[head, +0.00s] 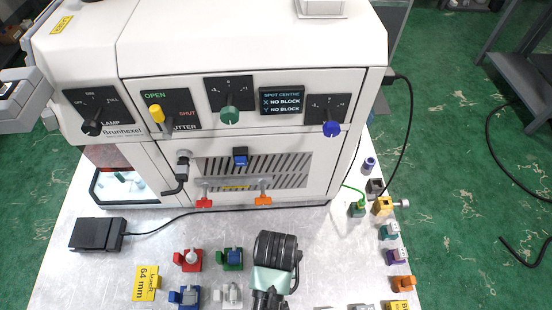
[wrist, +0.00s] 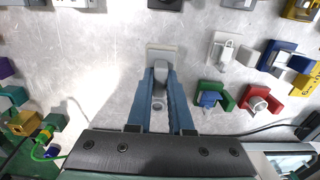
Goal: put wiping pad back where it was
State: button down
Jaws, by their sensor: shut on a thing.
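My gripper (wrist: 160,78) is shut on a grey handle in the wrist view, one blue finger on each side of it. The handle belongs to what looks like the wiping pad (wrist: 163,49), a pale, flat, rectangular piece showing just beyond the fingertips. The pad is over bare metal tabletop; I cannot tell whether it touches the surface. In the head view my black and mint wrist is at the front centre of the table, and it hides the fingers and the pad.
Red (head: 187,260), green (head: 232,259), blue (head: 184,297) and white (head: 229,295) holders stand left of my wrist. Several coloured holders line the right edge, including an orange one (head: 403,284). The machine (head: 250,60) rises behind. A black pedal (head: 97,234) lies at left.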

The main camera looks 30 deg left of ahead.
jog(key=shift+f, duration=2.6)
jog(key=c, duration=0.8)
grip_release()
jog(key=shift+r, duration=0.1)
notch_tip(320, 180, up, 12)
jog(key=shift+f, duration=0.1)
